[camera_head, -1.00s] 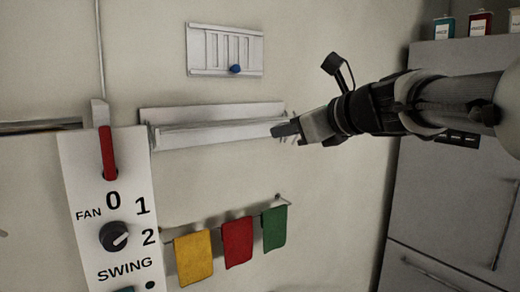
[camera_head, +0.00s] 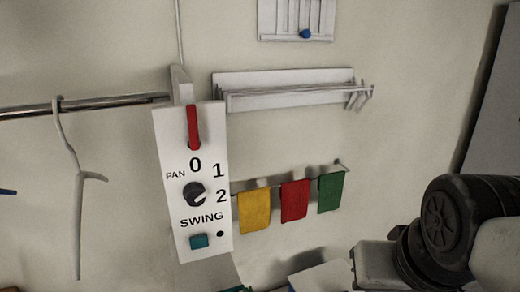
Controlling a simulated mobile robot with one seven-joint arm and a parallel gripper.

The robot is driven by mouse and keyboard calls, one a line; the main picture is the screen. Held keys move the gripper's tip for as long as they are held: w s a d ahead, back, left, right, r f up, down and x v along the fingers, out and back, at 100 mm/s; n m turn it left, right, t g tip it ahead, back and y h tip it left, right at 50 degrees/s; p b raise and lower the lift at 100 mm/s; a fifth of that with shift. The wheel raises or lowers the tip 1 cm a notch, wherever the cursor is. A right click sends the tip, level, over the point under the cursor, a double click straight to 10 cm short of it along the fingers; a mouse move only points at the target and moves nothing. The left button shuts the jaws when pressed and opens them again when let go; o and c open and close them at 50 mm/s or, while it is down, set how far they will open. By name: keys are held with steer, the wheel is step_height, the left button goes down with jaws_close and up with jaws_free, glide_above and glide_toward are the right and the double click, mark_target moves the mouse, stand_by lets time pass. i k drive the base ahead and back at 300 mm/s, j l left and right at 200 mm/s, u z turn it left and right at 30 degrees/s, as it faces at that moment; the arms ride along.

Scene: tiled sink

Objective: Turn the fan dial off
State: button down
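The fan dial (camera_head: 194,194) is a round dark knob on a white, slightly tilted control panel (camera_head: 165,222). Its pale pointer mark faces right and slightly up, towards the side with the 2. The 0 is printed above the knob, the 1 at upper right and the 2 at right. My gripper (camera_head: 375,268) is at the lower right, well apart from the dial and lower than it. Its pale body shows in front of my dark wrist, but I cannot make out its fingers. Nothing covers the dial.
A red lever (camera_head: 194,128) hangs at the panel's top, and a teal button (camera_head: 199,241) sits below SWING. Yellow (camera_head: 254,211), red (camera_head: 295,201) and green (camera_head: 331,192) cloths hang to the right. A white rack (camera_head: 285,90) is above them. A hanger (camera_head: 69,150) hangs from a rail at left.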

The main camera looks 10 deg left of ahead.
mark_target(194, 193)
steer(key=u, duration=1.2)
